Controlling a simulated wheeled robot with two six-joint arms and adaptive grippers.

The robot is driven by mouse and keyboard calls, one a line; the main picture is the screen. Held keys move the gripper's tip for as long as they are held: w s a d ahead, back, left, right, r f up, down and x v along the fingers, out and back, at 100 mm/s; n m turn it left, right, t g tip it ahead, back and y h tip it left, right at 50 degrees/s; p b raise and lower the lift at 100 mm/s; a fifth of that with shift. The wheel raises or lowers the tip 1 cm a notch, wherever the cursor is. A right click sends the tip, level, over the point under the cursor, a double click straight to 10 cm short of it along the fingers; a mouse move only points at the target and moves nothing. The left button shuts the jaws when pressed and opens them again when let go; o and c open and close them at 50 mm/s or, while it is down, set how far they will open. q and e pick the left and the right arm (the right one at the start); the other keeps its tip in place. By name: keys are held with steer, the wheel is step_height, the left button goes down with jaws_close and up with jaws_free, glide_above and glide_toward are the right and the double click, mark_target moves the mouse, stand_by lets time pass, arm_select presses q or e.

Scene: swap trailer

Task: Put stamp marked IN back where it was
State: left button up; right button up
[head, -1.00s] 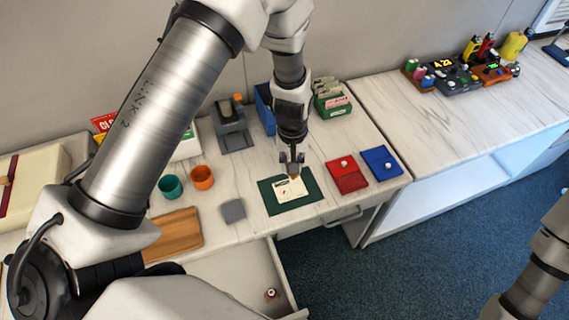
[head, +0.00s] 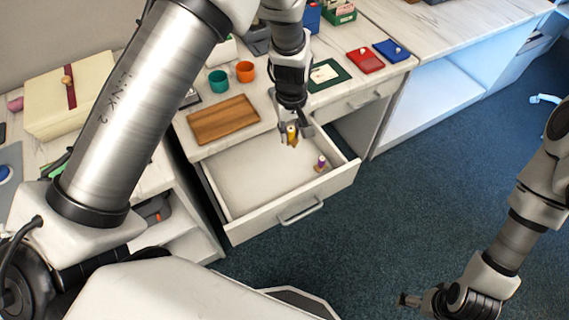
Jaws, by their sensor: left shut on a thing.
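My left gripper (head: 292,132) is shut on a stamp with a yellow handle (head: 292,136) and a wooden-looking lower part. It holds the stamp above the open drawer (head: 250,176), toward the drawer's right half. A second stamp with a purple top (head: 321,161) stands in the drawer near its right side, a little to the right of the held stamp and lower in the picture. I cannot read a marking on either stamp. My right gripper (head: 424,300) is low at the right, away from the desk, and its fingers do not show clearly.
A wooden board (head: 222,119) lies on the desk behind the drawer. A teal cup (head: 218,81) and an orange cup (head: 245,71) stand beyond it. A green mat (head: 342,70) with a white card, a red pad (head: 365,60) and a blue pad (head: 390,50) lie farther right.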

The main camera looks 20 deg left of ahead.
arm_select(q)
steer(key=d+f+n+b, duration=0.1)
steer(key=f+n, duration=0.2)
steer(key=f, duration=0.4)
steer(key=w+f+n+b, duration=0.1)
steer(key=f+n+b, duration=0.1)
steer(key=f+n, duration=0.2)
steer(key=w+d+f+n+b, duration=0.1)
steer(key=f+n, duration=0.3)
steer(key=f, duration=0.6)
steer(key=shift+w+d+f+b, duration=0.15)
steer(key=shift+d+f+b, duration=0.15)
steer(key=shift+b, duration=0.25)
steer(key=shift+f, duration=0.15)
steer(key=o, duration=0.9)
arm_select(e)
step_height(320, 180, down, 8)
steer(key=w, duration=0.1)
steer(key=shift+w+a, duration=0.1)
arm_select(q)
steer(key=shift+r, duration=0.4)
step_height(320, 180, up, 12)
steer(key=shift+f, duration=0.15)
